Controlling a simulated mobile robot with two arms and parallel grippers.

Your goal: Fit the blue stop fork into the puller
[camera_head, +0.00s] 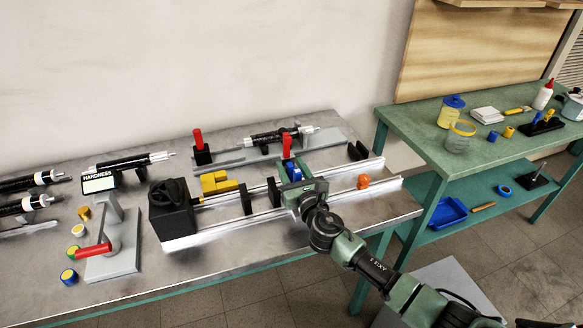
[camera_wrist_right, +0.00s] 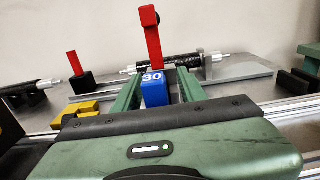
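The blue stop fork (camera_wrist_right: 154,90), marked 30, stands between the two green fingers of my right gripper (camera_wrist_right: 160,82). In the wrist view a gap shows between it and the right finger; its left side looks close to the left finger. The head view shows its blue top (camera_head: 293,172) between the fingers of the same gripper (camera_head: 295,168). My right gripper looks open around it. The puller (camera_head: 335,186) is a pair of bright rails with black plates and a black box at the left end. The fork's lower end is hidden. My left gripper is not in view.
A red upright handle (camera_wrist_right: 151,35) rises just behind the fork. A yellow block (camera_head: 218,183) and an orange knob (camera_head: 363,181) sit along the puller. A hardness tester (camera_head: 112,240) stands at the left. A green bench (camera_head: 490,160) is at the right.

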